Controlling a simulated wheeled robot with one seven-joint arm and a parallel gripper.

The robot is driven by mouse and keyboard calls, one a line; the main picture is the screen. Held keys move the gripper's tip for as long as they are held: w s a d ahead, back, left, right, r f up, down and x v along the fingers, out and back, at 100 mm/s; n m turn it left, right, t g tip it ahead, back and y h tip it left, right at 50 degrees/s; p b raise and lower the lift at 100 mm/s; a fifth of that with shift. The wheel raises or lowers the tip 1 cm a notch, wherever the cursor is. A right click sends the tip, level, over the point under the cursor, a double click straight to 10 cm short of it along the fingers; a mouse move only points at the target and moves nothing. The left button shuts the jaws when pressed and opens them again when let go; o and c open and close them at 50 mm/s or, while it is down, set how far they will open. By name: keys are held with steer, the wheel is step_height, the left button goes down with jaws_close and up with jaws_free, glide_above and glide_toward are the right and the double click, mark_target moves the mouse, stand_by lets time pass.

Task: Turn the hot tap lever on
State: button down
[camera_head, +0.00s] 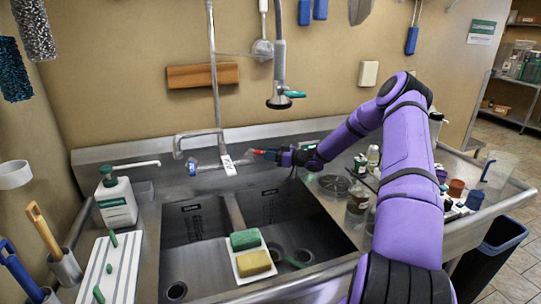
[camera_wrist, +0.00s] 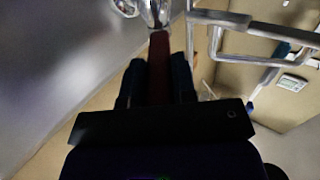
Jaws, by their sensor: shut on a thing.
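The hot tap lever is red. In the head view its red end (camera_head: 258,152) sticks out to the right of the metal tap body (camera_head: 207,167) behind the sink. In the wrist view the red lever (camera_wrist: 159,62) lies between the two dark fingers of my gripper (camera_wrist: 157,85). My gripper (camera_head: 276,155) reaches in from the right and is shut on the lever. The far end of the lever joins shiny metal at the top of the wrist view. The part of the lever deep between the fingers is hidden.
The double sink (camera_head: 255,233) lies below, with green and yellow sponges (camera_head: 254,262) in a white tray. A spray hose (camera_head: 280,65) hangs above. A soap bottle (camera_head: 115,198) stands left; bottles and jars (camera_head: 358,198) crowd the right counter near my arm.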

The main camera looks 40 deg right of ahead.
steer(key=c, duration=0.9)
jaws_free()
steer(key=shift+v, duration=3.75)
steer(key=shift+a, duration=0.1)
